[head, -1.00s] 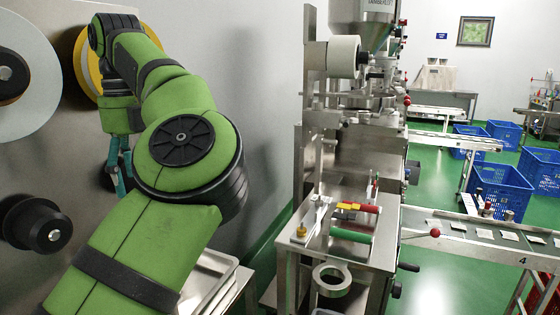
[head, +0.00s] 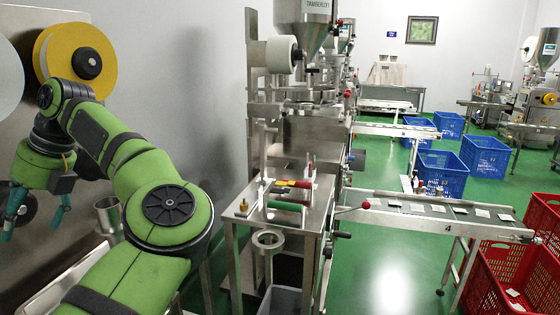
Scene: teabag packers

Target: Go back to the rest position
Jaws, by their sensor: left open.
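My left arm, green with black joints, comes in from the lower left and bends back toward the left edge. My left gripper (head: 36,212) hangs at the far left with its teal fingers pointing down. The fingers are spread apart and nothing shows between them. It is in front of the metal panel, below the yellow reel (head: 76,58). My right gripper is not in view.
A metal cup (head: 107,216) stands just right of the gripper. A steel table (head: 262,216) with tools stands in the middle beside the packing machine (head: 312,140). A conveyor (head: 425,212) extends right. Blue crates (head: 443,170) and red crates (head: 490,285) stand on the green floor.

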